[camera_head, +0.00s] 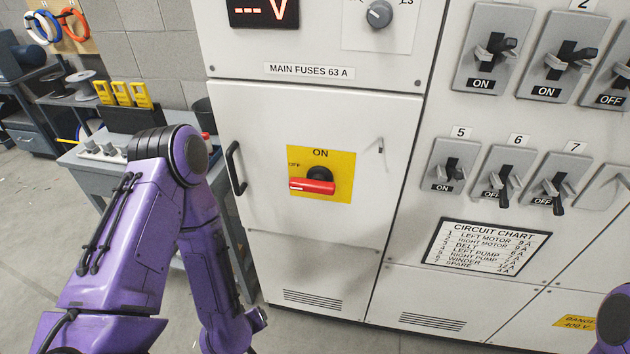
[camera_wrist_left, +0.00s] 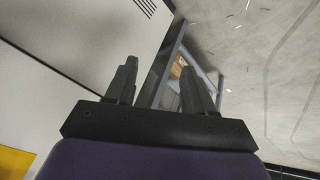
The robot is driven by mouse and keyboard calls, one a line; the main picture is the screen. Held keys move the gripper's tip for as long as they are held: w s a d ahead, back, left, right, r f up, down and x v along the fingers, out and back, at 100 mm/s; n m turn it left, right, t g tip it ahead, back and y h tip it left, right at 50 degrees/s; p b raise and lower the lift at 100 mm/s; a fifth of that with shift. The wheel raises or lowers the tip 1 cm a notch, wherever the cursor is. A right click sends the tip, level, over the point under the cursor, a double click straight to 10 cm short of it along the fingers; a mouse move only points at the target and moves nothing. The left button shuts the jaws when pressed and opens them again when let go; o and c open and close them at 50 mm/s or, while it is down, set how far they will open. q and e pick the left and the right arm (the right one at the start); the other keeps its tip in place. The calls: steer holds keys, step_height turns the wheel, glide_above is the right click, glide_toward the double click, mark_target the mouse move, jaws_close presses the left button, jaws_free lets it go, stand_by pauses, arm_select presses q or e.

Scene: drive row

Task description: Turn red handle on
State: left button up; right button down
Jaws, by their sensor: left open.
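The red handle (camera_head: 312,187) sits on a black knob in the yellow plate (camera_head: 334,165) on the white cabinet door. It lies roughly level, its end pointing left, below the OFF label; ON is printed at the plate's top. My left arm reaches down left of the cabinet, and its gripper is out of the head view. In the left wrist view my left gripper (camera_wrist_left: 160,84) is open and empty, with white cabinet panels on the left. A yellow patch (camera_wrist_left: 16,162), likely the plate, shows at the lower left corner. My right gripper is not in view.
The door has a black pull handle (camera_head: 236,168) on its left and a small latch (camera_head: 380,146) on its right. Switches and a circuit chart (camera_head: 489,248) are to the right. A grey bench (camera_head: 80,158) stands behind my left arm.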

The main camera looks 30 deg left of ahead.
arm_select(q)
steer(key=w+d+r+n+t+h+p, duration=0.1)
steer(key=w+r+n+t+h+p, duration=0.3)
steer(key=w+r, duration=0.6)
steer(key=n+t+h+b, duration=0.1)
steer(key=t+b, duration=0.1)
steer(key=t, duration=0.6)
glide_toward(311, 191)
steer(key=w, duration=0.3)
steer(key=w+d+p, duration=0.1)
steer(key=w, duration=0.6)
steer(key=shift+w+d+f, duration=0.1)
steer(key=shift+w+d, duration=0.25)
steer(key=shift+w, duration=0.05)
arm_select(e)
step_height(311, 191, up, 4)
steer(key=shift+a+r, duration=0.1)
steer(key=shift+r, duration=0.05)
arm_select(q)
jaws_close()
